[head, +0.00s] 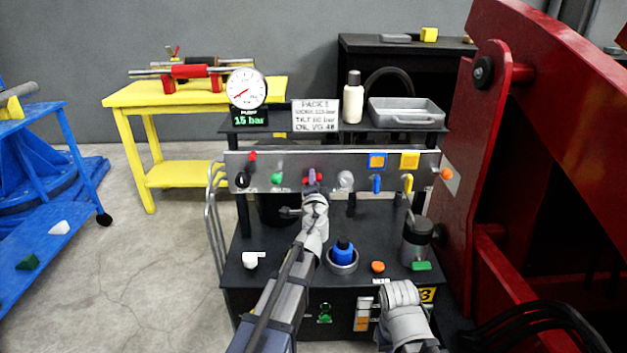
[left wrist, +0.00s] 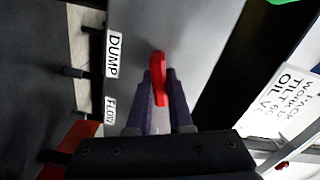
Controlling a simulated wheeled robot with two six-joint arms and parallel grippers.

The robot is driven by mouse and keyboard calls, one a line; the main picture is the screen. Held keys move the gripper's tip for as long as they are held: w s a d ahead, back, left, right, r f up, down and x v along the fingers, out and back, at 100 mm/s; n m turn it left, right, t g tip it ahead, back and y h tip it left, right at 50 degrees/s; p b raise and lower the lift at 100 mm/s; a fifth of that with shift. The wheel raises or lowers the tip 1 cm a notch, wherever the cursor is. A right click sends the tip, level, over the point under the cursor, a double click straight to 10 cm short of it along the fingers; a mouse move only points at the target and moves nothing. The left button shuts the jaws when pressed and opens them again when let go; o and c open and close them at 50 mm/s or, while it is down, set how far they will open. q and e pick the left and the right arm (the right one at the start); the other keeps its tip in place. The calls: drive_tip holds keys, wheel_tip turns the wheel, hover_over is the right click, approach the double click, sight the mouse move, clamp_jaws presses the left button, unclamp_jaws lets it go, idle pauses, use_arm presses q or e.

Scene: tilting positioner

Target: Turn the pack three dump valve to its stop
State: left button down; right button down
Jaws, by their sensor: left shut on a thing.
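The red dump valve handle (head: 312,174) is on the grey panel of the pack cart, mostly covered by my left gripper (head: 312,185). In the left wrist view, the red handle (left wrist: 159,66) stands between the two dark fingers of my left gripper (left wrist: 160,78), which is shut on it. A "DUMP" label (left wrist: 114,55) and a "FLOW" label (left wrist: 110,110) lie to its left there. A pressure gauge (head: 247,89) above the panel has a green readout of 15 bar.
A blue-topped cup (head: 343,255) and a grey canister (head: 417,240) stand below. A red steel frame (head: 490,150) blocks the right side.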

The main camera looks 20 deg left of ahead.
use_arm(q)
drive_tip(key=shift+f+m, duration=0.1)
drive_tip(key=shift+m, duration=1.8)
drive_tip(key=c, duration=0.8)
unclamp_jaws()
drive_tip(key=v, duration=0.7)
drive_tip(key=shift+s+d, duration=0.15)
drive_tip(key=shift+s, duration=0.25)
